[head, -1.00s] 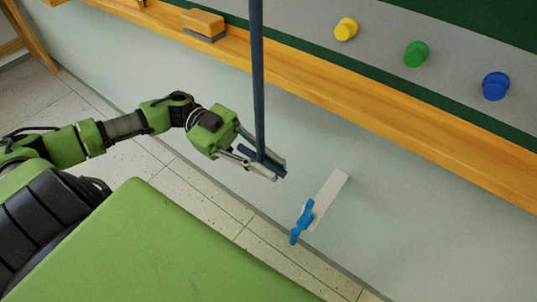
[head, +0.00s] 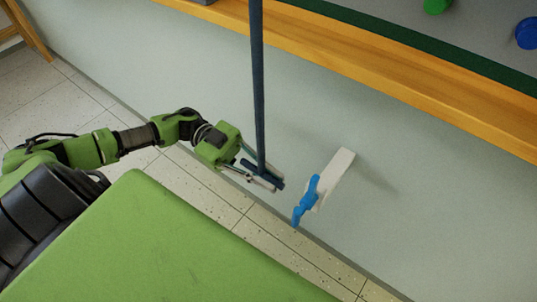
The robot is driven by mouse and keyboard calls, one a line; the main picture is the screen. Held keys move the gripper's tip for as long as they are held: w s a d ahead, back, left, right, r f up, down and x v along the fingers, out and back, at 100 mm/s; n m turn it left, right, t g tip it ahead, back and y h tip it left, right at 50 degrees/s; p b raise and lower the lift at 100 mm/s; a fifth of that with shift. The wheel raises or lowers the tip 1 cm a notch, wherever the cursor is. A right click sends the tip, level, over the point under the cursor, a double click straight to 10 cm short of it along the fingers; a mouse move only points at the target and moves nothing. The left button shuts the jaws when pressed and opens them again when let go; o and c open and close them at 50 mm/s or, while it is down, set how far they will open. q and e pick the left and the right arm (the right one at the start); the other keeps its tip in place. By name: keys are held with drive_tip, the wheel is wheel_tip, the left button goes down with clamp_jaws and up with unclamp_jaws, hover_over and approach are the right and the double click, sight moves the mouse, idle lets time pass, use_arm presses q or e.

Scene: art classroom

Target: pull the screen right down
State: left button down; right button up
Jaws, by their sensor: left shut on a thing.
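A dark blue pull strap (head: 258,90) hangs down from the top edge of the view, with a short dark bar at its lower end. My left gripper (head: 266,181) is shut on this bar, in front of the pale wall. A blue hook (head: 306,201) sits on a white bracket (head: 334,176) that stands out from the wall, just right of the gripper and apart from it. The screen itself is out of view above. My right gripper is not in view.
A wooden ledge (head: 400,80) runs along the wall under a grey and green board, with a green magnet (head: 437,6) and a blue magnet (head: 527,33) above it. Tiled floor (head: 110,105) lies below the wall.

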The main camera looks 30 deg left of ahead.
use_arm(q)
drive_tip(key=shift+s+f, duration=0.15)
drive_tip(key=shift+f, duration=0.35)
drive_tip(key=c, duration=2.1)
unclamp_jaws()
drive_tip(key=shift+r, duration=0.1)
drive_tip(key=shift+a, duration=0.15)
drive_tip(key=a, duration=0.8)
drive_tip(key=w+a, duration=0.1)
drive_tip(key=a, duration=0.2)
drive_tip(key=shift+a, duration=0.4)
